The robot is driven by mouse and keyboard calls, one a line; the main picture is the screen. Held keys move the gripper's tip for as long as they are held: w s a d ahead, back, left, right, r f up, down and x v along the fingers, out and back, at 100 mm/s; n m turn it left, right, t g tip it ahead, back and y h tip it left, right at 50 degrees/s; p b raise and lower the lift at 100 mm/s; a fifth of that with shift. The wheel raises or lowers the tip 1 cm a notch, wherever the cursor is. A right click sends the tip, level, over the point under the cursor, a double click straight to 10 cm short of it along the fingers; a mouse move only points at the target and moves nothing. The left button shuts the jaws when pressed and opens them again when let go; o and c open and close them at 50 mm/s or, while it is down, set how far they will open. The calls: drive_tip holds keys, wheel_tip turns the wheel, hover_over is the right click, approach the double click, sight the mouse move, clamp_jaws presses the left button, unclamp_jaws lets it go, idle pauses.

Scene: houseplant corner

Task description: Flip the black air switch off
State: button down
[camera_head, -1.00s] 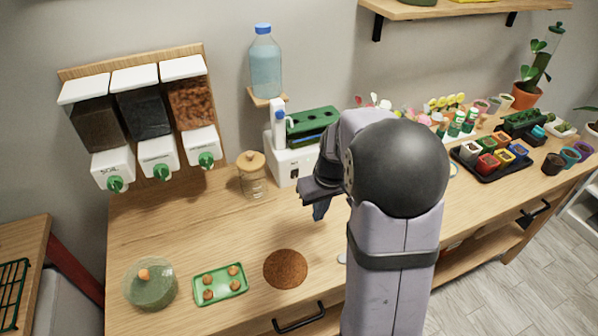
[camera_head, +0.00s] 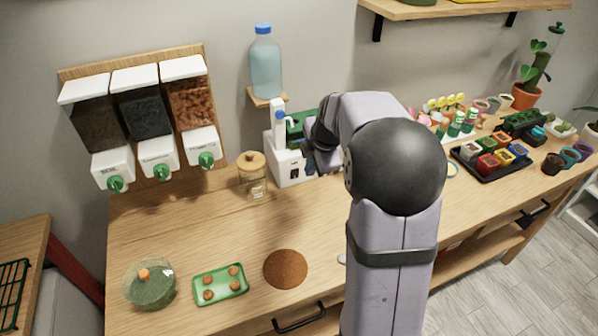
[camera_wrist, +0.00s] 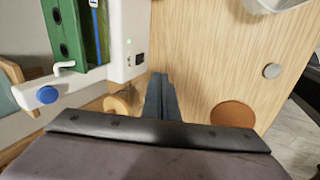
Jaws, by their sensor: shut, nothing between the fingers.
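I cannot tell which way the rocker is set. My gripper (camera_wrist: 160,80) is shut and empty. Its fingertips appear close beside the switch in the wrist view, and I cannot tell whether they touch. In the head view my arm and wrist partly hide the machine's right side.
A glass jar with a wooden lid (camera_head: 252,172) stands just left of the machine. A water bottle (camera_head: 265,65) sits on a small shelf above. A brown round mat (camera_head: 285,268) and a green tray of pellets (camera_head: 221,284) lie in front. The bench between is clear.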

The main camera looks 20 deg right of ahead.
sight(295, 174)
drive_tip(key=shift+n, duration=0.4)
drive_tip(key=shift+f, duration=0.1)
drive_tip(key=p+x, duration=0.3)
drive_tip(key=x, duration=0.6)
drive_tip(key=shift+w+f, duration=0.1)
drive_tip(key=shift+f, duration=0.1)
drive_tip(key=shift+w+r+p, duration=0.1)
drive_tip(key=shift+w+p, duration=1.5)
drive_tip(key=shift+w, duration=0.45)
drive_tip(key=shift+w, duration=0.1)
